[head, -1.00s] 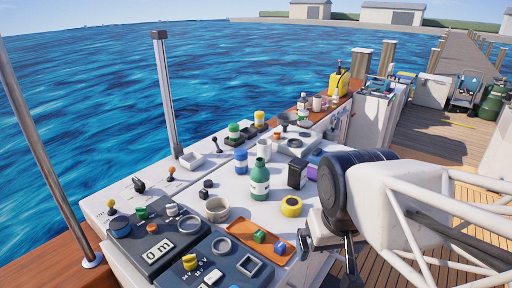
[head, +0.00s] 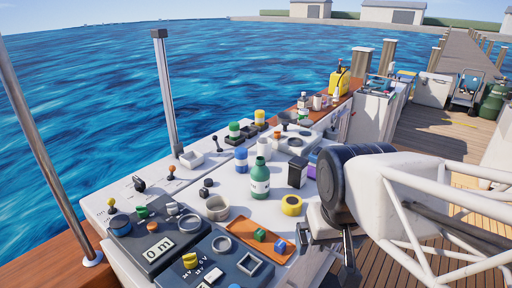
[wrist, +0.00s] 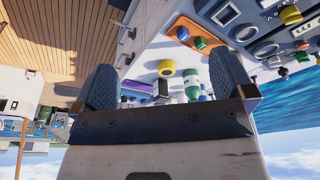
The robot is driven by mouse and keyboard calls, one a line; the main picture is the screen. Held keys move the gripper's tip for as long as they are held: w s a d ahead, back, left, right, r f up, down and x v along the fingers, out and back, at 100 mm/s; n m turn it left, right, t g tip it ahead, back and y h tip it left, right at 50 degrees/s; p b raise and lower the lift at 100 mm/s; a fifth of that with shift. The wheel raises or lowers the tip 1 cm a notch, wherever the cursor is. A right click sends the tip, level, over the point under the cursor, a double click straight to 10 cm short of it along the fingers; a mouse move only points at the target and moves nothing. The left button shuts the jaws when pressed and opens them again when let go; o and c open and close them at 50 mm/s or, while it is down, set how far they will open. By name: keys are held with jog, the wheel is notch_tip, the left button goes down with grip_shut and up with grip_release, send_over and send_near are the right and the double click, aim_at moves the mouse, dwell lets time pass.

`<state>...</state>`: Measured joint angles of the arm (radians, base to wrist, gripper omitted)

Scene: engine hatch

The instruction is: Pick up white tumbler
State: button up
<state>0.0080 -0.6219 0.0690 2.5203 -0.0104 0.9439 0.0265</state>
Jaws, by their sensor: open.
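A white cylinder (head: 264,147), which looks like the white tumbler, stands upright on the white console, partly hidden behind a green bottle (head: 260,182). A blue-and-white container (head: 241,159) stands to its left. My gripper (head: 326,262) hangs off the console's near right edge, well apart from the tumbler. It is open, and its two dark ribbed fingers show in the wrist view (wrist: 165,78) with nothing between them. The green bottle also shows in the wrist view (wrist: 191,82), beyond the fingers; I cannot clearly make out the tumbler there.
An orange tray (head: 236,227) with small cubes lies at the console's front. A grey ring (head: 217,208) is at left. Dark control panels with knobs fill the front left.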

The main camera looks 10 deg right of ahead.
jog(key=w+r+m, duration=0.1)
jog(key=w+r, duration=0.2)
jog(key=w, duration=0.6)
jog(key=w+r+m, duration=0.2)
jog(key=w+r, duration=0.1)
jog(key=w, duration=0.6)
jog(key=m+g, duration=0.3)
jog(key=m, duration=0.5)
send_over(264, 150)
jog(key=w, duration=0.3)
notch_tip(264, 150, down, 17)
jog(key=shift+w+d+f, duration=0.15)
jog(key=shift+d, duration=0.05)
jog(key=shift+f, duration=0.1)
jog(key=shift+f, duration=1.2)
jog(key=shift+f, duration=0.1)
